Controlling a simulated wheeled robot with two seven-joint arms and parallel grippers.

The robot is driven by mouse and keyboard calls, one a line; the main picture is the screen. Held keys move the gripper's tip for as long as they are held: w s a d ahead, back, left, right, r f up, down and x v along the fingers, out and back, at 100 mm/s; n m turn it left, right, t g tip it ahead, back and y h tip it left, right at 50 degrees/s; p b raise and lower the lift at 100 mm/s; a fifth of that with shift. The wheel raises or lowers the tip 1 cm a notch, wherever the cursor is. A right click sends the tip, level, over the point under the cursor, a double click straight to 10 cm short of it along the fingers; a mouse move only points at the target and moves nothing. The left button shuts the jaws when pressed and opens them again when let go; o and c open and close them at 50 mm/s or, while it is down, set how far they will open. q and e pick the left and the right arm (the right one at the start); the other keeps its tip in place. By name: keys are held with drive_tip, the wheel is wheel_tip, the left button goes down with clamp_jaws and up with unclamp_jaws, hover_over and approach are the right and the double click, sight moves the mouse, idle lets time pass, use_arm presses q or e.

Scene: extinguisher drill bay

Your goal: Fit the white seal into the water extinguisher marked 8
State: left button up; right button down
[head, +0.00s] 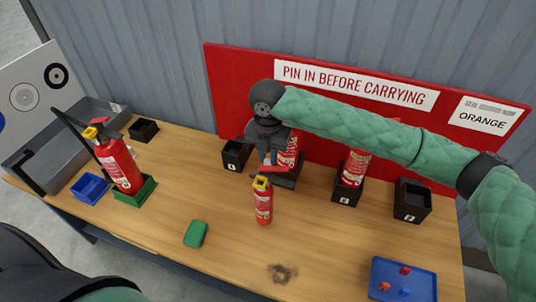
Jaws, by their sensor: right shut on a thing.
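My right gripper (267,162) points down at the middle of the table and is shut at the head of a small red extinguisher (264,205) with a yellow collar and red lever. I cannot tell whether its base touches the table. A larger red extinguisher (120,168) with a yellow head and black hose stands in a green tray (147,190) at the left. Two more red extinguishers are at the back, one partly behind my gripper (290,150) and one farther right (354,168). I cannot read an 8 on any or make out a white seal. My left gripper is out of view.
Black holders stand along the back, including empty ones at left (144,131), centre (236,150) and right (411,205). A green block (196,233) and a blue bin (79,196) are on the table. The front middle is mostly clear.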

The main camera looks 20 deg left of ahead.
drive_tip(key=c, duration=1.2)
unclamp_jaws()
drive_tip(key=shift+c, duration=0.2)
